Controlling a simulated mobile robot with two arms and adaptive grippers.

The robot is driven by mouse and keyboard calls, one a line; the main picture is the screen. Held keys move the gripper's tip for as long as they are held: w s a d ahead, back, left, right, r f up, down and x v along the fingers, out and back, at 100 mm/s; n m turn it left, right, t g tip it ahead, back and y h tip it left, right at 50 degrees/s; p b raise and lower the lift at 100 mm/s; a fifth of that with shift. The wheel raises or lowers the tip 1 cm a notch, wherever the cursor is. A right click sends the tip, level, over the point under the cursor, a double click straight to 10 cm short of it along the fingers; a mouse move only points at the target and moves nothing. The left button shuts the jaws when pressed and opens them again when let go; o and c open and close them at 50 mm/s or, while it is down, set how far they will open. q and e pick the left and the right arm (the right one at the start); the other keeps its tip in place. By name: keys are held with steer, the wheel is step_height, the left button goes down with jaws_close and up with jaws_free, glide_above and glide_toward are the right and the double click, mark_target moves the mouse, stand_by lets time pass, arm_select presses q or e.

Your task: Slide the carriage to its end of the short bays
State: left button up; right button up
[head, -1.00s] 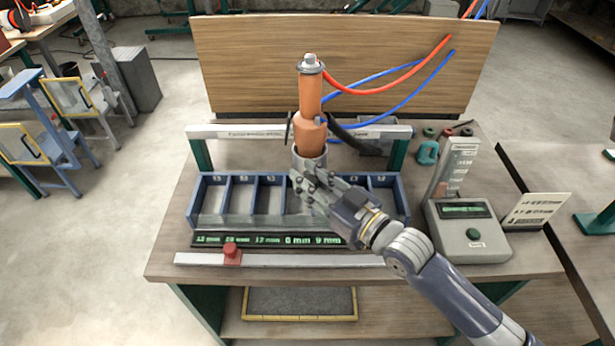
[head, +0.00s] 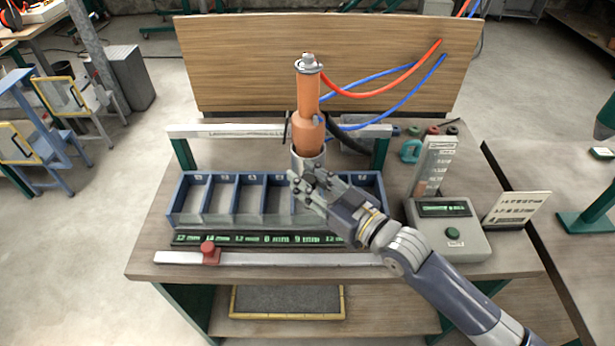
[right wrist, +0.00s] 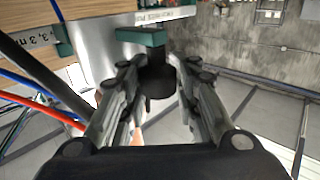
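The carriage (head: 310,110) is an upright orange spray unit with a grey tube below. It stands over the right half of a blue tray of bays (head: 169,205). My right gripper (head: 312,187) is at the lower front of the carriage. In the right wrist view, its two fingers (right wrist: 157,85) are on either side of a dark handle (right wrist: 157,82) with a green top, and appear closed on it. The bays show small labels, and a dark strip (head: 190,239) with green millimetre readings runs along their front. My left gripper is not in view.
A pale rail (head: 300,259) with a red stop (head: 209,252) lies along the front. A grey control box (head: 450,235) stands right of the tray. Red and blue hoses (head: 395,80) trail behind the carriage. A wooden board (head: 230,70) closes the back.

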steer(key=shift+o, duration=1.3)
steer(key=shift+s, duration=0.1)
steer(key=shift+s+r, duration=0.1)
steer(key=shift+d, duration=0.1)
steer(key=shift+s+d, duration=0.1)
steer(key=shift+d, duration=0.1)
steer(key=v, duration=1.1)
steer(key=shift+s, duration=0.2)
